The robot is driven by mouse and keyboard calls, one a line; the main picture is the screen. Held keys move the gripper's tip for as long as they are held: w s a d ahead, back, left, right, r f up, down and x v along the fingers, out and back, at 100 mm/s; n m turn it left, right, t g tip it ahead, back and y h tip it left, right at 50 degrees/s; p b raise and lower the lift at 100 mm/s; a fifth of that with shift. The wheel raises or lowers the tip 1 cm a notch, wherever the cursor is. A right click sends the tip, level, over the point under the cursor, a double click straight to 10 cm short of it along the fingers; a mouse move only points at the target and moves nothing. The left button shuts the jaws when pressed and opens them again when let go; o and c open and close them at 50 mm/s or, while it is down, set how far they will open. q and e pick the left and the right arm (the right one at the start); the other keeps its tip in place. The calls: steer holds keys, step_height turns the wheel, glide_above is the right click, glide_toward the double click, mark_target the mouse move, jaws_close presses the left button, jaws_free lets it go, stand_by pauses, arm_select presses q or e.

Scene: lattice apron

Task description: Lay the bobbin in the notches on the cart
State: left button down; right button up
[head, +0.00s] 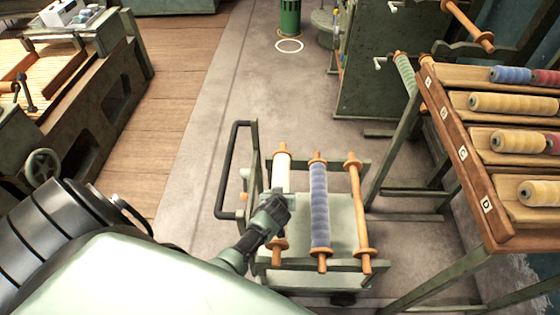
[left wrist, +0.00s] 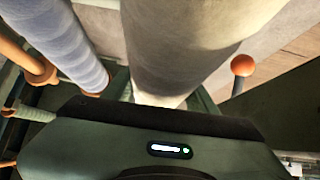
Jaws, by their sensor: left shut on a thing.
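The cream-wound bobbin (head: 282,176) with orange wooden ends lies lengthwise over the left side of the green cart (head: 342,222). My left gripper (head: 274,207) is shut on it around its middle. In the left wrist view the bobbin (left wrist: 180,45) fills the upper middle, and the gripper's fingers are hardly visible. Its ends are near the cart's far and front rails, but I cannot tell whether they rest in the notches. A blue-wound bobbin (head: 319,205) and a bare wooden bobbin (head: 357,205) lie across the rails to its right. My right gripper is not in view.
The cart's dark handle (head: 233,165) rises at its left. A slanted rack (head: 462,170) with several wound bobbins stands close on the right. A loom-like bench (head: 95,110) stands at the left. The floor (head: 205,130) between bench and cart is clear.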

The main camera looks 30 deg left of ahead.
arm_select(q)
steer(key=shift+s+d+r, duration=0.1)
steer(key=shift+s+r, duration=0.05)
steer(key=shift+r, duration=0.05)
stand_by(0.6)
steer(key=shift+f, duration=0.25)
steer(key=shift+f+b, duration=1.1)
steer(key=shift+b, duration=0.05)
steer(key=shift+f+b, duration=0.6)
stand_by(0.9)
steer(key=shift+c, duration=2.2)
jaws_free()
steer(key=shift+o, duration=0.3)
steer(key=shift+s+f, duration=0.1)
